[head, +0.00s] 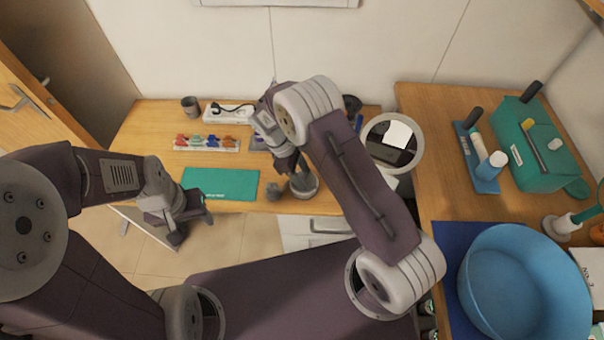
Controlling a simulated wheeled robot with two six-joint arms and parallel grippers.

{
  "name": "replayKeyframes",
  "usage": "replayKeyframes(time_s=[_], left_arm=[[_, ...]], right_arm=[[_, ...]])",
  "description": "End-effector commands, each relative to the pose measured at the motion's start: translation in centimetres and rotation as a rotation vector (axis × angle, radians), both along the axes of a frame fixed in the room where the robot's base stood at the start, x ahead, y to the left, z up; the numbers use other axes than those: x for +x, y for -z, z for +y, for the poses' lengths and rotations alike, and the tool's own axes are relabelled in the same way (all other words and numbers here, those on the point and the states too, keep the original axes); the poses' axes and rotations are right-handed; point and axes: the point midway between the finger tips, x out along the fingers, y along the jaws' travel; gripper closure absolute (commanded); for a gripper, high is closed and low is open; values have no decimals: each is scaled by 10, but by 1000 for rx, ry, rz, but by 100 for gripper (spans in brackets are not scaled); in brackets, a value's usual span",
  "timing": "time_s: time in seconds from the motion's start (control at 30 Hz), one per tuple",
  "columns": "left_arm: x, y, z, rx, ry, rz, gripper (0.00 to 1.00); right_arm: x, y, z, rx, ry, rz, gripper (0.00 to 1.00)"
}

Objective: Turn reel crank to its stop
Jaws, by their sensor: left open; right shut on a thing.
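A small grey round device (309,191), which looks like the reel, stands near the front edge of the wooden table. Its crank is mostly hidden, and I cannot tell its angle. My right gripper (287,165) reaches down over the device from above and is shut on a part there that looks like the crank. My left gripper (191,227) is open and empty, low in front of the table edge and below the teal mat.
A teal mat (220,183) lies on the table (150,125). Behind it are a tray of coloured items (207,143), a power strip (229,113) and a dark cup (190,105). A round mirror (415,128) stands right. The right-hand counter holds a blue basin (520,285) and green case (530,145).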

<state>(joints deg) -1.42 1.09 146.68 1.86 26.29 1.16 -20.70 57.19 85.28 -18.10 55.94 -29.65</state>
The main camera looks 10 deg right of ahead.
Motion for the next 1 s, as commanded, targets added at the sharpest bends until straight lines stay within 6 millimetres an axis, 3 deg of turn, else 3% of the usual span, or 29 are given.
replayKeyframes(time_s=[0.27, 1.0], left_arm=[[0, -3, 0, 0, 0, 0, 52], [0, -10, 0, 0, 0, 0, 52]], right_arm=[[1, -1, -1, 0, 118, 0, 95], [3, -1, -4, 0, 771, 0, 95]])
